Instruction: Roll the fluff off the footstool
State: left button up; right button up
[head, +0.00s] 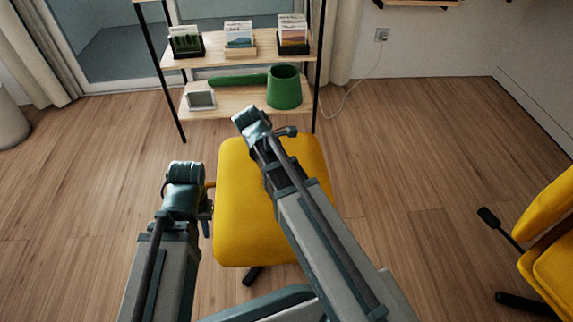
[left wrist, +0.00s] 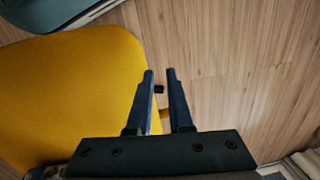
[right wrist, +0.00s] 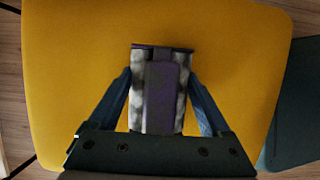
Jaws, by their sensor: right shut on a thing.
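The yellow footstool (head: 245,235) stands on the floor in front of me, its top partly hidden by my right arm. My right gripper (right wrist: 160,74) is over the yellow top (right wrist: 70,60). It is shut on a block-like thing (right wrist: 160,95), mottled grey-white with a purple-grey band, perhaps the roller. In the head view its fingers are mostly hidden. My left gripper (head: 207,212) is by the footstool's left edge. In the left wrist view its fingers (left wrist: 160,75) are apart with nothing between them, beside the yellow edge (left wrist: 60,90). I cannot make out separate fluff.
A shelf (head: 235,122) behind the footstool holds a green mug-shaped pot (head: 285,88), a small framed item (head: 201,100) and card boxes (head: 239,38). A yellow chair (head: 550,235) stands at the right. Wood floor (head: 410,150) is clear between them.

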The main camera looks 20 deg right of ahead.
pick_arm(q)
jog(key=shift+w+f, duration=0.1)
jog(key=shift+f, duration=0.3)
pick_arm(e)
jog(key=shift+s+a+f, duration=0.15)
jog(key=shift+f, duration=0.25)
